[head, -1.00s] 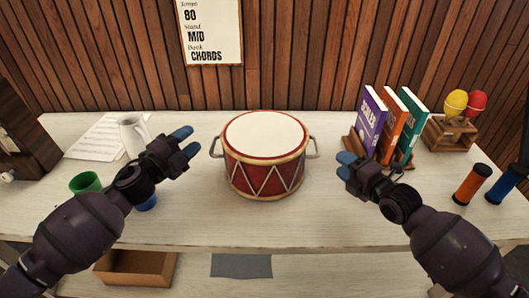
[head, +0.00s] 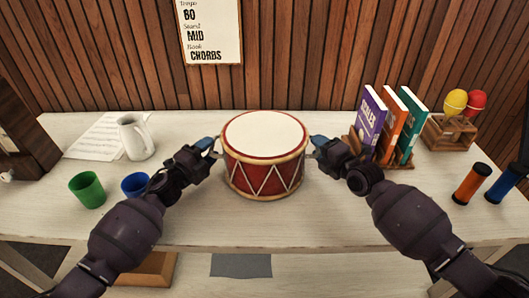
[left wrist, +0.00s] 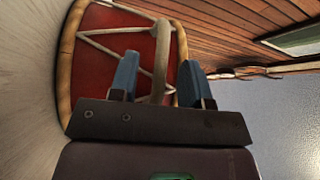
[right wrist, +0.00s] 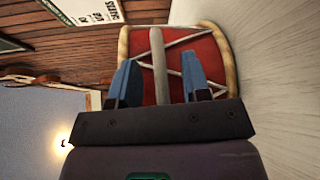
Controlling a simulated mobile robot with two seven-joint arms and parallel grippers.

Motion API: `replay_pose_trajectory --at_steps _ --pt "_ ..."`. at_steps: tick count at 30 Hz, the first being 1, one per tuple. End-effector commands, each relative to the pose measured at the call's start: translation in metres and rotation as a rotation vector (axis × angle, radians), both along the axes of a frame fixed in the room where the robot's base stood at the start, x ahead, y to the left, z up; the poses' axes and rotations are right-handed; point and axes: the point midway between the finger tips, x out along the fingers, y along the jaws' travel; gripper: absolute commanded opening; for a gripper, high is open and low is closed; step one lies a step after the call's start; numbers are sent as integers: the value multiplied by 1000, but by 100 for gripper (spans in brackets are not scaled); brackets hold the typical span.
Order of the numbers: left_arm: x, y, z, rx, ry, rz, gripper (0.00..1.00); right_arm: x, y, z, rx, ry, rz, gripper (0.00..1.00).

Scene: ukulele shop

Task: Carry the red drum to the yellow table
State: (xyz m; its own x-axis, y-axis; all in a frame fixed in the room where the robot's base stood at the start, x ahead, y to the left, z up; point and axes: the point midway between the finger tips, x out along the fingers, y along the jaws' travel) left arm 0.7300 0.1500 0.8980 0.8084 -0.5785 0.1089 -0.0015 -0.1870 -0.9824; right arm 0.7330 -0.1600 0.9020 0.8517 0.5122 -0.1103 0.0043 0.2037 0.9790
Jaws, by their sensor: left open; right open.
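The red drum (head: 263,168) stands upright on the pale wooden table, with a white top, gold rims and a metal handle on each side. My left gripper (head: 208,143) is at the drum's left handle. In the left wrist view the handle (left wrist: 160,60) lies between the open blue fingers (left wrist: 157,78). My right gripper (head: 317,141) is at the right handle. In the right wrist view that handle (right wrist: 159,65) lies between the open blue fingers (right wrist: 160,80). No yellow table is in view.
On the table (head: 225,222), a white pitcher (head: 136,138), a green cup (head: 87,189) and a blue cup (head: 135,184) stand left. Books (head: 388,125), a maraca holder (head: 450,133) and two shakers (head: 470,184) stand right. A slatted wall is behind.

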Motion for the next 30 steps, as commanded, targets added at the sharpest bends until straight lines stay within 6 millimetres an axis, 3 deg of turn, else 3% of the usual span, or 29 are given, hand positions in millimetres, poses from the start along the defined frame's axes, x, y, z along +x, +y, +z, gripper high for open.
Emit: replay_pose_trajectory --at_steps 6,16,25,30 --pt "12 -8 2 1 -1 0 44 9 6 -1 -1 1 0 43" --pt "13 -9 2 1 -1 0 44 10 6 -2 -1 1 0 43" --pt "13 -9 2 1 -1 0 0 10 6 -2 -1 1 0 0" --pt "13 -9 2 0 0 0 0 10 6 -2 -1 1 0 0"
